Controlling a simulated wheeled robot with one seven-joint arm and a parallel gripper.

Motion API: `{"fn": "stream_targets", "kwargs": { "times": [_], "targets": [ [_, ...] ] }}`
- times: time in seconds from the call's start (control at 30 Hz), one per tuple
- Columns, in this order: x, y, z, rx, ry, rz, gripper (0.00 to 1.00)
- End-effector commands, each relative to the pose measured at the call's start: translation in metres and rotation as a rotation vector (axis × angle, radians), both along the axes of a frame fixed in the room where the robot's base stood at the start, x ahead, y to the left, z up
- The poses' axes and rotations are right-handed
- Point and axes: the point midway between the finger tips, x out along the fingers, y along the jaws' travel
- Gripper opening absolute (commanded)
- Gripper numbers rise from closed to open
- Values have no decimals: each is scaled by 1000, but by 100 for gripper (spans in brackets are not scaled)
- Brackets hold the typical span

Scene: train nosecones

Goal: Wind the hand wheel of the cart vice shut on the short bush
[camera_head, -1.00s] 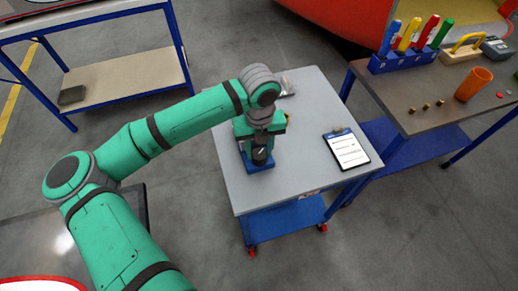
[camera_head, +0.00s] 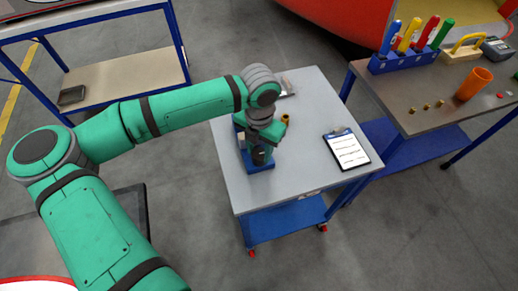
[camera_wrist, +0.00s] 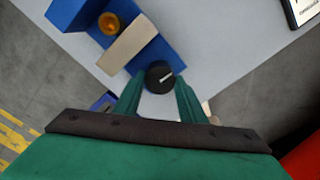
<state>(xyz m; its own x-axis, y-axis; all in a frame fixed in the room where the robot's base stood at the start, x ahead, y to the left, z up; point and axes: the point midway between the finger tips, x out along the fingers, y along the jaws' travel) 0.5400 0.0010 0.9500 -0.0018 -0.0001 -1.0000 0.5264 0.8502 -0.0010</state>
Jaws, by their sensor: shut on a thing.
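The blue cart vice (camera_head: 258,164) stands on the grey cart top, partly hidden under my wrist. In the wrist view its blue body (camera_wrist: 75,13) is at the upper left, with a pale jaw block (camera_wrist: 127,44). The brass-coloured short bush (camera_wrist: 109,23) shows beside the pale block, on the far side from my gripper. I cannot tell whether the block touches it. The black hand wheel (camera_wrist: 160,77), with a pale mark, sits between the green fingers of my gripper (camera_wrist: 159,92), which is shut on it. In the head view my gripper (camera_head: 260,148) points down at the vice.
A clipboard (camera_head: 346,149) lies on the right of the cart top (camera_head: 225,150). A workbench (camera_head: 435,115) at the right holds a blue rack (camera_head: 405,60) of coloured tools, an orange cup (camera_head: 474,84) and several small brass pieces. The cart's front area is clear.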

Motion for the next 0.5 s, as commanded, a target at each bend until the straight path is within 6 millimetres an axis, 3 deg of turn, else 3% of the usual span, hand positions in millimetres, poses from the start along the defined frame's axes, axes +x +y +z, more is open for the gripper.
{"fn": "stream_targets", "kwargs": {
  "times": [0.5],
  "targets": [
    [1,0,1,0,-4,-40,15]
  ]
}}
